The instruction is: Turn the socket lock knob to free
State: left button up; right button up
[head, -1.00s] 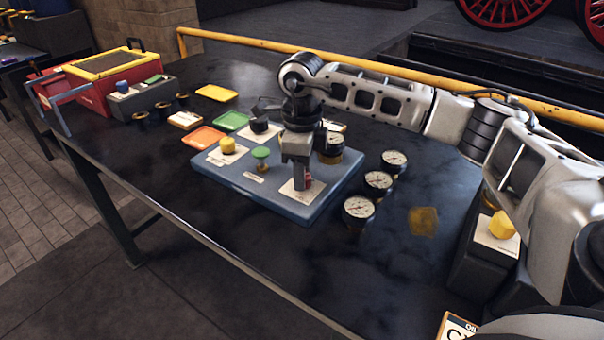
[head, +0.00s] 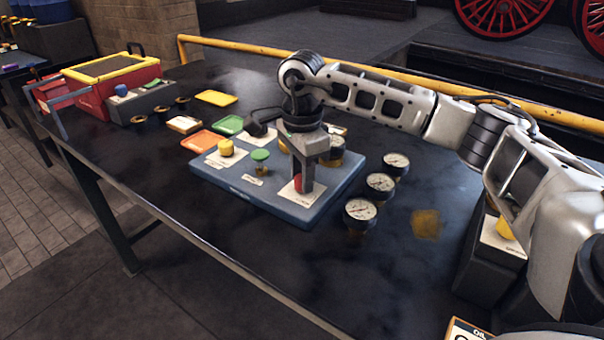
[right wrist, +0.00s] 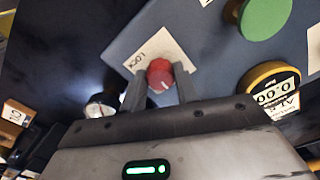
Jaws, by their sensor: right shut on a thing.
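The red socket lock knob (head: 298,184) stands on a white label plate (head: 311,196) near the front right of the blue board (head: 265,203). My right gripper (head: 303,188) points down over it with its fingers shut around the knob. In the right wrist view the red knob (right wrist: 160,74) sits between the two fingertips, and a pale mark shows on its face. The word LOCK is readable on the left part of the plate (right wrist: 153,47); other lettering is hidden or too small. My left gripper is not in view.
On the board, a yellow knob (head: 226,148) and a green knob (head: 260,156) stand left of my gripper. Several gauges (head: 360,210) stand just right of the board. Coloured trays (head: 203,141) and a red toolbox (head: 112,85) lie farther left. The table's front is clear.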

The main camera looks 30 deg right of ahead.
jog(key=shift+r, duration=0.15)
dwell(0.3)
jog(key=o, duration=1)
jog(key=shift+c, duration=0.2)
notch_tip(320, 180, up, 16)
jog(key=p, duration=0.1)
